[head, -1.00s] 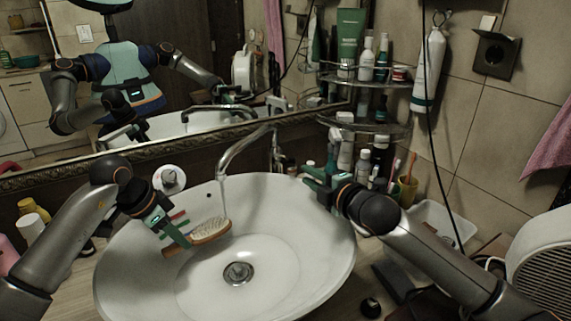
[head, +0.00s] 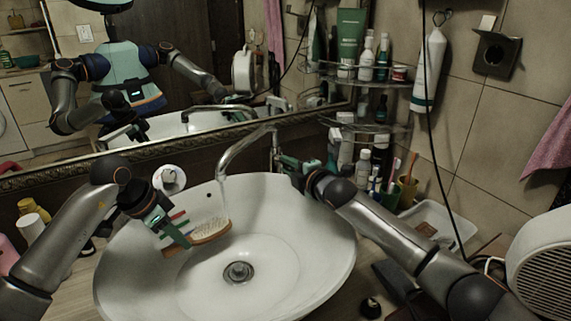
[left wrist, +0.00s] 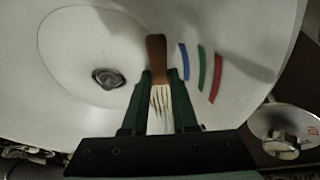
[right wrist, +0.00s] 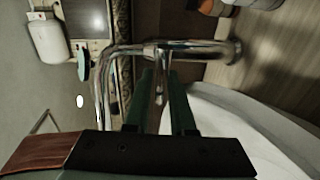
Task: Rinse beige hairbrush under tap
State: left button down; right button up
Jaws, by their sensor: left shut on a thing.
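The beige hairbrush (head: 212,229) is held over the left part of the white basin (head: 318,256), bristles up. My left gripper (head: 182,238) is shut on it; the left wrist view shows the brush (left wrist: 157,52) between the fingers (left wrist: 153,105). The chrome tap (head: 238,148) arches over the basin's back, its spout end just above the brush head. A thin pale streak below the spout looks like water, but it is faint. My right gripper (head: 283,163) is open beside the tap's base. In the right wrist view, its fingers (right wrist: 166,100) flank a thin metal part near the tap body (right wrist: 190,50).
A mirror (head: 200,70) stands behind the basin. A corner shelf (head: 370,75) with several bottles and a cup (head: 408,187) of toothbrushes are at the right. Bottles (head: 32,210) stand at the left. The basin around the drain (head: 238,272) is clear.

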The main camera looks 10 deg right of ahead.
jog(key=shift+x, duration=0.9)
grip_shut()
dwell(1.0)
